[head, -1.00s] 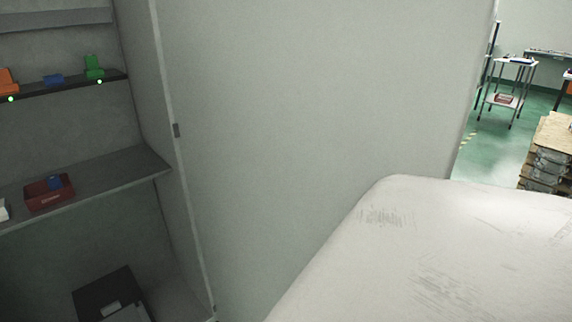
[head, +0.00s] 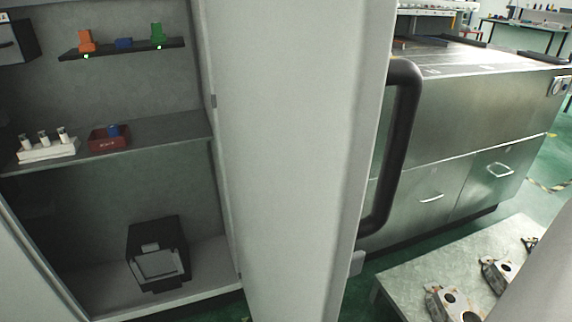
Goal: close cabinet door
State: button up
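The cabinet (head: 165,85) is open at the left of the head view, with its grey inside and shelves showing. Its door (head: 295,150) stands swung open, a tall pale grey panel seen at a slant in the middle of the view. A long dark bar handle (head: 402,145) runs upright along the door's right edge. My gripper is not in view, so its state does not show. A smooth pale grey shape at the lower right corner may be part of my arm; I cannot tell for sure.
On the shelves are a red bin (head: 108,138), a white rack of vials (head: 46,149), a dark shelf strip (head: 125,49) with coloured pieces, and a black box (head: 157,252). A metal drawer unit (head: 470,120) stands behind the door. A table (head: 400,285) with castings is at the lower right.

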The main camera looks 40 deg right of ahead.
aim_at(299, 85)
jog(key=k+l, duration=0.15)
jog(key=l, duration=0.15)
jog(key=k+l, duration=0.15)
jog(key=l, duration=0.2)
jog(key=k+l+z, duration=0.1)
jog(key=l, duration=0.2)
jog(key=k+l, duration=0.2)
jog(key=l, duration=0.15)
jog(key=k+z, duration=0.15)
jog(key=z, duration=0.3)
jog(key=k+z, duration=0.15)
jog(key=z, duration=0.25)
